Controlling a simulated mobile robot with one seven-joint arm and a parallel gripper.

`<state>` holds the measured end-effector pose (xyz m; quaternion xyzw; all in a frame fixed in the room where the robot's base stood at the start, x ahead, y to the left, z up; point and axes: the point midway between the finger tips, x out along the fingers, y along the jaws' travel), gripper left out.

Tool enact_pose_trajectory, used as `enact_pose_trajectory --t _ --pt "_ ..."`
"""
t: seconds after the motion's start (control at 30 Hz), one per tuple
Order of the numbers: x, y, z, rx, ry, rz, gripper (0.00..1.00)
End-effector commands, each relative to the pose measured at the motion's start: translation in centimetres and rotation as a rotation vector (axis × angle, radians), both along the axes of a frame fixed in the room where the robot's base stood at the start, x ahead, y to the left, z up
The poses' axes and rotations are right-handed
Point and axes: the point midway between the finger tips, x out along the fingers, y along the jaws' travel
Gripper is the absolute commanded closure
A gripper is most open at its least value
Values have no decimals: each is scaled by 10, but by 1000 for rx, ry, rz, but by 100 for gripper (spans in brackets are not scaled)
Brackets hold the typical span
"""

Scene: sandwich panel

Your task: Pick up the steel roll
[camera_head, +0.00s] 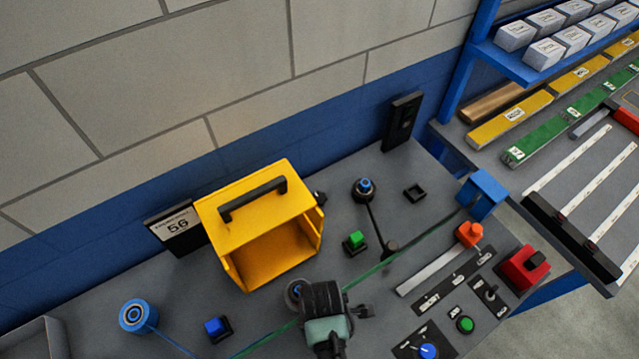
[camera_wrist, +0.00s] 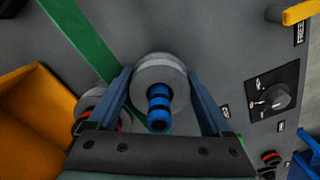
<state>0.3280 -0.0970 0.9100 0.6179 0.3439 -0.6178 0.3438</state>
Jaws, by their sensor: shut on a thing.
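The steel roll (camera_wrist: 158,70), a grey metal disc with a ribbed blue stem at its middle, shows in the wrist view. My gripper (camera_wrist: 160,80) has one finger on each side of it and is shut on it. In the head view my gripper (camera_head: 327,318) is low over the grey panel, in front of the yellow box, and hides most of what it holds. A second grey round part (camera_wrist: 92,103) lies left of the left finger, partly covered by it. I cannot tell whether the roll is clear of the panel.
An open yellow box (camera_head: 262,222) with a black handle stands behind my gripper. A green strip (camera_head: 395,257) crosses the panel. A blue reel (camera_head: 137,316), a green button (camera_head: 355,240), an orange slider knob (camera_head: 468,233) and a red button (camera_head: 523,268) stand around. A dial (camera_wrist: 272,96) is at right.

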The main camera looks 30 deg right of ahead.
Motion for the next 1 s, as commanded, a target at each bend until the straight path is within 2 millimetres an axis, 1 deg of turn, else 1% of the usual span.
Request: enact_pose_trajectory --t 0.03,0.17,0.2,0.47,0.57,0.67,0.87,1.0 --pt "0 0 0 0 0 0 70" --pt "0 0 0 0 0 0 94" --pt "1 0 1 -1 -2 0 96" --pt "1 0 2 -1 -2 0 96" --pt "1 0 6 -1 -3 0 96" --pt "1 0 14 -1 -4 0 96" --pt "2 0 42 -2 -5 1 96" --pt "2 -1 68 -2 -6 1 96"
